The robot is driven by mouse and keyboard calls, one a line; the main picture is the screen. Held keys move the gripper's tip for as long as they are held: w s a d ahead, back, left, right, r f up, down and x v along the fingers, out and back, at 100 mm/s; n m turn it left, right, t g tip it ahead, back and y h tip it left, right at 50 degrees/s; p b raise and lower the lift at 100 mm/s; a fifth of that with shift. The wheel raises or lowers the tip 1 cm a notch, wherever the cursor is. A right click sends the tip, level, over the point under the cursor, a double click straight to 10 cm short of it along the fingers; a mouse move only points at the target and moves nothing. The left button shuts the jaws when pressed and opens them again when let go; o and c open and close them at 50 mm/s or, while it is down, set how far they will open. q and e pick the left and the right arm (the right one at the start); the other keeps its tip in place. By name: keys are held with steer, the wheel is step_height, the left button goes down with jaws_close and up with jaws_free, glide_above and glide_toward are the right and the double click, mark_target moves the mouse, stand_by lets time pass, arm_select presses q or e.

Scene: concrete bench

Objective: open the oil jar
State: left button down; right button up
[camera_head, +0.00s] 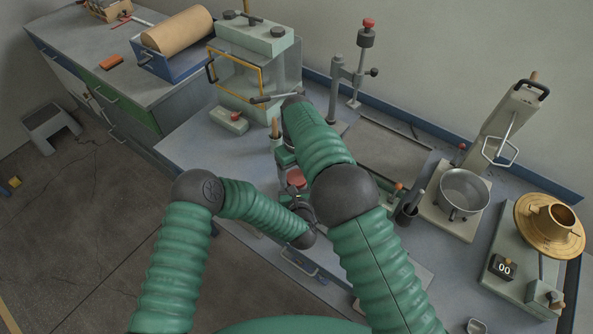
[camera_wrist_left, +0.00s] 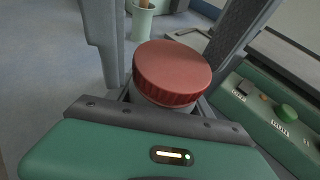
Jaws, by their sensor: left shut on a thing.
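The oil jar's red lid (camera_head: 297,178) shows in the head view between my two arms, and it sits on the jar. In the left wrist view the ribbed red lid (camera_wrist_left: 172,72) is large, between the two grey fingers, with a little of the pale jar body below it. My left gripper (camera_head: 299,200) is shut on the jar from the near side. My right gripper (camera_head: 287,158) is just beyond the lid, mostly hidden by my right forearm. Its fingers are too covered to tell open from shut, or whether it touches the lid.
A cup with a wooden handle (camera_wrist_left: 143,18) stands beyond the jar. A steel pot (camera_head: 463,190), a brass disc device (camera_head: 550,225) and a dark tool cup (camera_head: 406,214) are to the right. Bench left of the jar is clear.

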arm_select(q)
steer(key=shift+f, duration=0.1)
arm_select(e)
steer(key=c, duration=1.2)
steer(key=o, duration=1.4)
step_height(320, 180, up, 8)
steer(key=shift+f, duration=0.15)
steer(key=shift+c, duration=0.5)
step_height(320, 180, down, 8)
steer(key=shift+r, duration=0.15)
steer(key=c, duration=1.4)
steer(key=o, duration=1.5)
